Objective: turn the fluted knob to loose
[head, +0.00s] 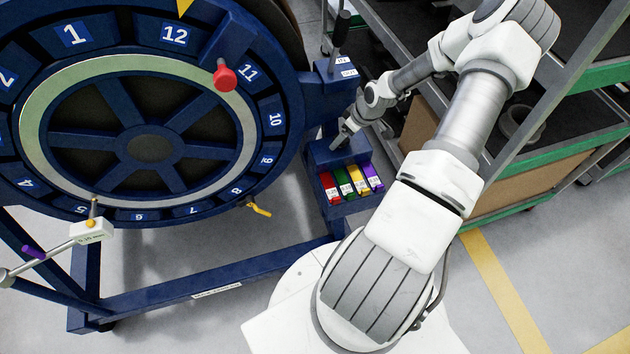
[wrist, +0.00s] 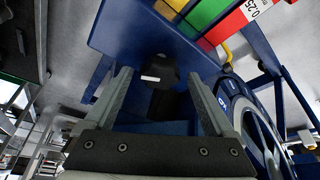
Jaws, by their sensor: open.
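The fluted knob (wrist: 162,78) is dark, with a lobed outline and a short white mark on its face. In the wrist view it sits on a blue panel, between and beyond my fingertips. My gripper (wrist: 158,88) is open, with one finger on each side of the knob in that view and a gap visible to each. I cannot tell how far ahead the knob is. In the head view my gripper (head: 339,139) is at the blue box right of the big wheel. The knob cannot be made out there.
Red, green, yellow and purple labelled blocks sit in a holder (head: 337,199) just below the box. A black-handled lever (head: 341,30) rises above it. The numbered blue wheel (head: 62,137) with a red knob (head: 224,78) stands left. Shelving (head: 590,75) stands close right of my arm.

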